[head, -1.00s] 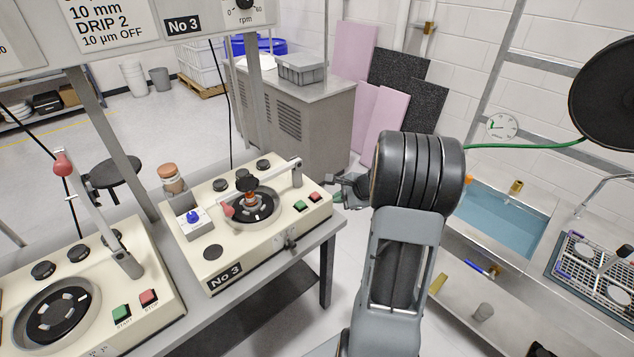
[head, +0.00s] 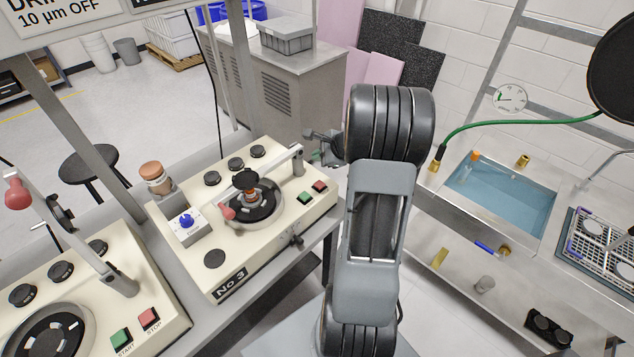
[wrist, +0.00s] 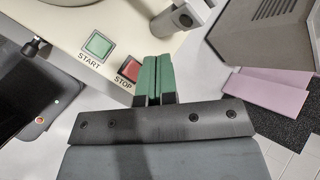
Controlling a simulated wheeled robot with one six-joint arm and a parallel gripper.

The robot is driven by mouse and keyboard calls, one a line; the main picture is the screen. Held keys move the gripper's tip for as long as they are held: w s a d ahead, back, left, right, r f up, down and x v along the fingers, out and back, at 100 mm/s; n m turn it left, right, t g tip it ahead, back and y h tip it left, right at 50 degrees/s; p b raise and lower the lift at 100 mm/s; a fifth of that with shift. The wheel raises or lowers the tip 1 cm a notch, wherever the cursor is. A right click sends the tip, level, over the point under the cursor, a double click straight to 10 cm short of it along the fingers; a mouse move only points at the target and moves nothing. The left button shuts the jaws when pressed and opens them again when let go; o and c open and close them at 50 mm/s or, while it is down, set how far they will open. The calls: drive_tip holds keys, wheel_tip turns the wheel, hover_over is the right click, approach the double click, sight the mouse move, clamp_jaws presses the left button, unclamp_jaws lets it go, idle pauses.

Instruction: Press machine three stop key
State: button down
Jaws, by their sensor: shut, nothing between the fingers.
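Machine No 3 (head: 215,262) is a cream bench unit with a dark round plate and its label on the front. Its red STOP key (head: 319,186) sits near the right end, beside the green START key (head: 304,197). In the wrist view the STOP key (wrist: 130,69) lies just left of my green fingertips, partly covered along its lower right, and the START key (wrist: 98,45) is farther left. My gripper (wrist: 155,60) is shut and empty. In the head view my gripper (head: 326,158) is small and partly behind my wrist. Whether it touches the panel cannot be told.
A metal post and swing arm (head: 297,160) stand on the machine close to the keys. A second machine (head: 150,335) with its own START and STOP keys is at lower left. A steel cabinet (head: 290,95) stands behind, and a sink (head: 500,195) is at right.

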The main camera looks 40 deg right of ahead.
sight(319, 185)
drive_tip(key=shift+d+f, duration=0.1)
wheel_tip(319, 185, down, 8)
drive_tip(key=b, duration=0.6)
drive_tip(key=shift+f+b, duration=0.35)
drive_tip(key=shift+b, duration=0.15)
drive_tip(key=shift+f+b, duration=0.9)
drive_tip(key=shift+b, duration=0.15)
idle(2.3)
drive_tip(key=shift+r, duration=0.1)
idle(0.3)
drive_tip(key=shift+r+p, duration=0.65)
drive_tip(key=shift+r, duration=0.15)
drive_tip(key=shift+r, duration=0.15)
drive_tip(key=shift+r+p, duration=1.8)
drive_tip(key=shift+r, duration=0.55)
